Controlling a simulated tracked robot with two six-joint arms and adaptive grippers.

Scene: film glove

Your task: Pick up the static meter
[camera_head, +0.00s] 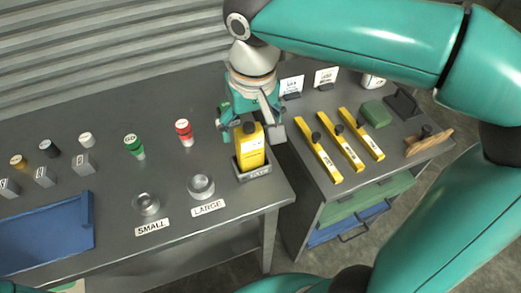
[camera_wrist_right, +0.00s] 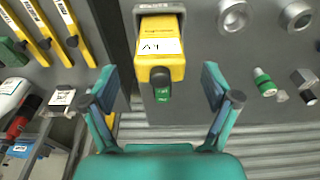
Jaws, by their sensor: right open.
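The static meter appears to be the yellow device with a white label (camera_head: 250,152), standing upright in a dark holder (camera_head: 253,173) near the bench's right front corner. It also shows in the right wrist view (camera_wrist_right: 160,45), with a green and black knob at its near end. My right gripper (camera_head: 252,132) is open at the meter. In the right wrist view its two fingers (camera_wrist_right: 162,87) stand apart, one on each side of the meter's near end, with gaps visible. My left gripper is not in view.
Left of the holder are LARGE (camera_head: 201,186) and SMALL (camera_head: 146,204) metal rings, a red-capped bottle (camera_head: 184,132), a green bottle (camera_head: 134,146) and a blue tray (camera_head: 45,233). Right of it lie yellow bars (camera_head: 318,150) and a green block (camera_head: 376,113). A corrugated wall stands behind.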

